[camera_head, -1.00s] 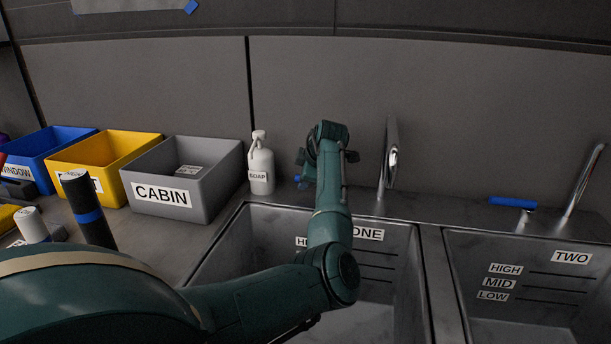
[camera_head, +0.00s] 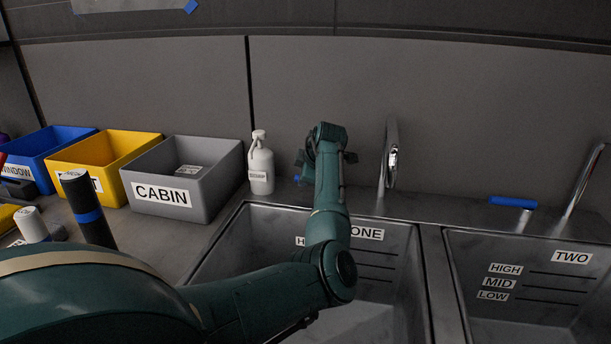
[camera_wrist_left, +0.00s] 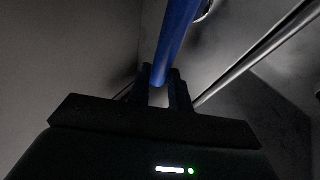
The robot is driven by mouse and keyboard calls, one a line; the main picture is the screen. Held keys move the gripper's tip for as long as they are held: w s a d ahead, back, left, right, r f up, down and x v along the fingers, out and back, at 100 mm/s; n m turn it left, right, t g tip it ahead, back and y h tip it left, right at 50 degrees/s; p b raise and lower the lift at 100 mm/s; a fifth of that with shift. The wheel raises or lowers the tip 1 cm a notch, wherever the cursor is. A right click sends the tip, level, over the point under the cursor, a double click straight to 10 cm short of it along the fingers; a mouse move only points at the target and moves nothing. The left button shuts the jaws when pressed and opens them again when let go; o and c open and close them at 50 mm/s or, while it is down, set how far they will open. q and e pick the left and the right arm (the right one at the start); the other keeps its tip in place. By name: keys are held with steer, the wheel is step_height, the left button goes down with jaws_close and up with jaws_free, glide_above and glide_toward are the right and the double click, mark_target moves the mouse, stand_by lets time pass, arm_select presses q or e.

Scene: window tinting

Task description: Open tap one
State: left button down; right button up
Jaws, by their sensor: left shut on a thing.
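Tap one's blue handle (camera_wrist_left: 178,35) runs down between the fingers of my left gripper (camera_wrist_left: 162,82) in the left wrist view. The gripper is shut on it. In the head view my arm hides most of the gripper and handle; only a small blue bit (camera_head: 297,179) shows at the arm's left. The chrome spout of tap one (camera_head: 391,155) stands to the right of my arm, behind sink one (camera_head: 270,225). No water shows at the spout. My right gripper is not in view.
A white soap bottle (camera_head: 261,165) stands just left of my wrist. Grey CABIN (camera_head: 185,205), yellow (camera_head: 75,165) and blue (camera_head: 40,145) bins line the left. Tap two's blue handle (camera_head: 513,202) and sink two (camera_head: 525,245) are at the right.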

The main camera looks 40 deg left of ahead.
arm_select(q)
steer(key=shift+s+d, duration=0.1)
stand_by(0.3)
steer(key=shift+s+d+n+g, duration=0.35)
steer(key=shift+n+g, duration=0.25)
steer(key=shift+n, duration=0.2)
steer(key=n+g, duration=0.1)
steer(key=s+d+n+g+b, duration=0.1)
steer(key=n, duration=0.1)
steer(key=shift+d+f+y, duration=0.1)
steer(key=shift+d+y, duration=0.2)
steer(key=d+n+g+b, duration=0.1)
steer(key=n+g+b, duration=0.1)
steer(key=n, duration=0.1)
steer(key=shift+s+d, duration=0.25)
steer(key=shift+d, duration=0.1)
steer(key=shift+d+n, duration=0.2)
steer(key=shift+n, duration=0.3)
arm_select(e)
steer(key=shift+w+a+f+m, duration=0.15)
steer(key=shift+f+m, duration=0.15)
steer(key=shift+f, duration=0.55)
arm_select(q)
steer(key=shift+g, duration=0.3)
steer(key=c, duration=1.7)
jaws_free()
steer(key=o, duration=0.4)
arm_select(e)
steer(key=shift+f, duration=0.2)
